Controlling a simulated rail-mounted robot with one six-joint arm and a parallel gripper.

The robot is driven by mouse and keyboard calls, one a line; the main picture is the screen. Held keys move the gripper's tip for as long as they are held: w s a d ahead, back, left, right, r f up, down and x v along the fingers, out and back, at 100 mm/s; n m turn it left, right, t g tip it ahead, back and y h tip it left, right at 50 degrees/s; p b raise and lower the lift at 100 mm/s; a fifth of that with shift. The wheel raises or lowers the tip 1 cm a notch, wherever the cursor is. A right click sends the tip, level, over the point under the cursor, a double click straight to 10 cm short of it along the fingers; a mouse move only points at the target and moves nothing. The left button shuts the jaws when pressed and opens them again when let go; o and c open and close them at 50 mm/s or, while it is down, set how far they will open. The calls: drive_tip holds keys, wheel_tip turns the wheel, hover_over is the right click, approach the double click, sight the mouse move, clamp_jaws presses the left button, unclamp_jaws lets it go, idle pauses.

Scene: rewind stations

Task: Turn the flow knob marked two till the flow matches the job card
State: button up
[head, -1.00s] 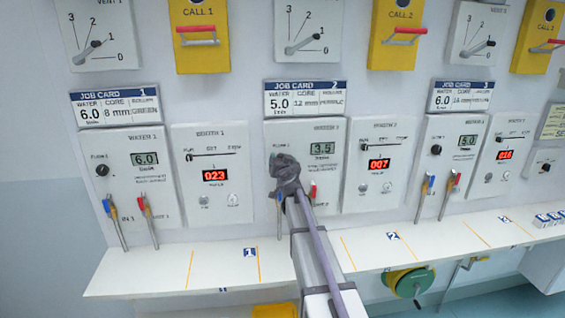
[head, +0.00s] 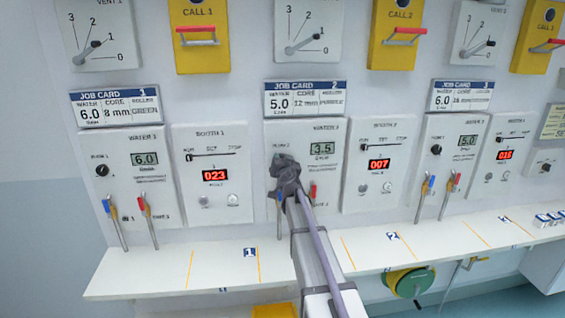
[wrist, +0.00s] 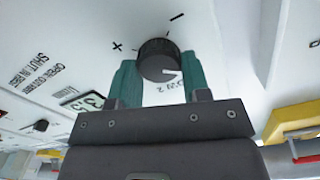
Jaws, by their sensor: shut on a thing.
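Job card 2 (head: 305,99) in the head view reads water 5.0, core 12 mm. Below it, the water panel's display (head: 322,149) reads 3.5; it also shows at the left of the wrist view (wrist: 93,102). My gripper (head: 284,164) is at that panel and hides its flow knob in the head view. In the wrist view the dark round flow knob (wrist: 158,60) sits between the teal fingers of my gripper (wrist: 157,80), which are shut on it. The knob has a white pointer line, with plus and minus marks beside it.
Water panel 1 (head: 133,190) at the left reads 6.0 and the right water panel (head: 452,165) reads 5.0. Hoses with blue and red fittings hang below the panels. A white shelf (head: 215,272) runs beneath. A yellow call box (head: 398,55) is above right.

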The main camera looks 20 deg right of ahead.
drive_tip(key=shift+m, duration=3.1)
drive_tip(key=o, duration=0.9)
drive_tip(key=v, duration=1)
drive_tip(key=shift+s, duration=0.4)
